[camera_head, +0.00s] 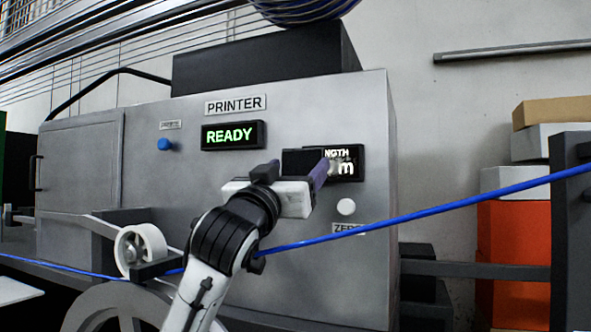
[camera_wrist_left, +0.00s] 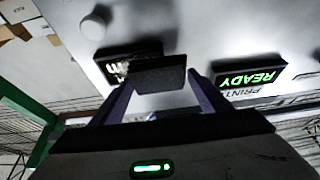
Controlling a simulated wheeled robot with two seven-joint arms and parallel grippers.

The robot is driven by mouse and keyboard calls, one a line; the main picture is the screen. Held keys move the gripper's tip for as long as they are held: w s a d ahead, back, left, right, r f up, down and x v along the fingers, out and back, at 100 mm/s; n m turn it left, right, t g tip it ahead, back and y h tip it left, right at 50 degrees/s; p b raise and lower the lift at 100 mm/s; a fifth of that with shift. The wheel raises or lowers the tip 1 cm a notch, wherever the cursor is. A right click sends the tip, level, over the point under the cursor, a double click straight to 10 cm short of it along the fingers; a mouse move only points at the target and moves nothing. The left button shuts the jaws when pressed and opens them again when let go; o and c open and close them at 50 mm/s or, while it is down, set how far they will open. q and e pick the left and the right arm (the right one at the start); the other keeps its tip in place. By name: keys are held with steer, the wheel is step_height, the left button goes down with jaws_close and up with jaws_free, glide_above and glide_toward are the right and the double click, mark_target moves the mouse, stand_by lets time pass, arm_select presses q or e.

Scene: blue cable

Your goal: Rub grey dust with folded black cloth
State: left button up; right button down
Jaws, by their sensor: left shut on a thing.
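The folded black cloth (camera_head: 300,161) is a small dark pad held between the fingers of my left gripper (camera_head: 294,169). In the left wrist view the cloth (camera_wrist_left: 158,78) spans the two purple-grey fingers, right at the lower display. That display (camera_head: 352,162), reading "NGTH" and "m" where visible, is partly covered by the cloth and a finger. A pale grey smudge (camera_wrist_left: 121,70), which looks like the grey dust, shows on the display beside the cloth. I cannot tell whether the cloth touches the display. My right gripper is not in view.
The grey printer cabinet (camera_head: 200,200) carries a lit READY display (camera_head: 233,135), a blue button (camera_head: 164,144) and a white button (camera_head: 346,206). A blue cable (camera_head: 430,211) runs across in front, below the gripper. Boxes (camera_head: 512,240) stand at the right.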

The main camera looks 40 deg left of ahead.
arm_select(q)
steer(key=shift+w+a+p, duration=0.2)
steer(key=shift+w+p, duration=0.1)
steer(key=shift+w, duration=0.65)
steer(key=shift+w+d+p, duration=0.15)
steer(key=shift+d+p, duration=0.05)
steer(key=shift+d, duration=0.6)
steer(key=shift+w+d+p, duration=0.1)
steer(key=shift+d+p, duration=0.05)
steer(key=shift+d, duration=0.65)
steer(key=shift+w+d+p, duration=0.2)
steer(key=shift+w+d, duration=0.1)
steer(key=shift+d, duration=0.8)
steer(key=shift+w+d+p, duration=0.2)
steer(key=shift+w+d, duration=0.1)
steer(key=shift+d, duration=0.75)
steer(key=shift+w+d+p, duration=0.2)
steer(key=shift+w+d, duration=0.1)
steer(key=shift+d, duration=0.8)
steer(key=shift+s+a+p, duration=0.2)
steer(key=shift+s+a, duration=0.2)
steer(key=shift+a, duration=1.25)
steer(key=shift+s+a+p, duration=0.15)
steer(key=shift+s+a, duration=0.2)
steer(key=shift+a, duration=1.3)
steer(key=shift+s+a+p, duration=0.2)
steer(key=shift+s+a, duration=0.2)
steer(key=shift+a, duration=1.25)
